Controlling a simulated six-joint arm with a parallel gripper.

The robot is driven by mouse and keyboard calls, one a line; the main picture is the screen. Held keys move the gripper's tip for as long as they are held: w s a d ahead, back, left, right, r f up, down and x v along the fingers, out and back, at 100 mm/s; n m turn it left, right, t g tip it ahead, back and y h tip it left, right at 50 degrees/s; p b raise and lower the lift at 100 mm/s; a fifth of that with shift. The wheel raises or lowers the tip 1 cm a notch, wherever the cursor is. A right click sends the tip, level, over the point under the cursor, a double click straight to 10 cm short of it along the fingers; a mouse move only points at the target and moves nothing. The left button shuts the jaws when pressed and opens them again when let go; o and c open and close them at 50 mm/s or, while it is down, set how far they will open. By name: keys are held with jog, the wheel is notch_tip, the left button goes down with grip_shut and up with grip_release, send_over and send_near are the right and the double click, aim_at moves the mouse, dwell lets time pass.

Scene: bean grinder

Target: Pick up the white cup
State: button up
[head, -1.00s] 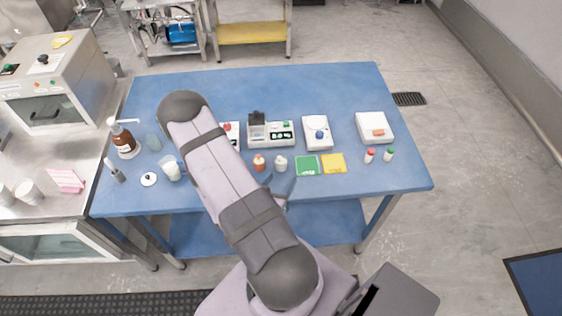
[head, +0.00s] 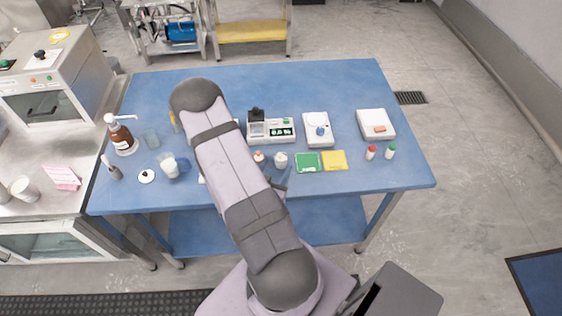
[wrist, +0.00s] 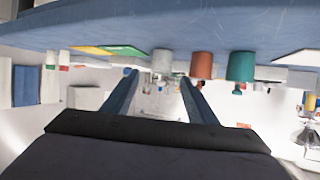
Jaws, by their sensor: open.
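A small white cup (head: 281,160) stands on the blue table between a small orange-brown cup (head: 260,158) and a green card (head: 307,162). My gripper (head: 283,179) is at the table's front side, just in front of the white cup and partly hidden by my arm. In the wrist view, which shows the table at the top, the white cup (wrist: 162,61) lies in line with the gap between the tips of my open gripper (wrist: 158,77). Nothing is held. Whether the tips are beside the cup or short of it, I cannot tell.
In the wrist view, a red-brown cup (wrist: 201,65) and a teal cup (wrist: 240,67) stand close beside the white cup. A yellow card (head: 334,160), a grinder-like device (head: 271,130) and a white scale (head: 317,128) are near. The table's right front is mostly clear.

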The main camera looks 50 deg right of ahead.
aim_at(279, 162)
jog(key=shift+p+x, duration=1.15)
jog(key=shift+x, duration=1.4)
jog(key=shift+w, duration=0.15)
jog(key=c, duration=1.2)
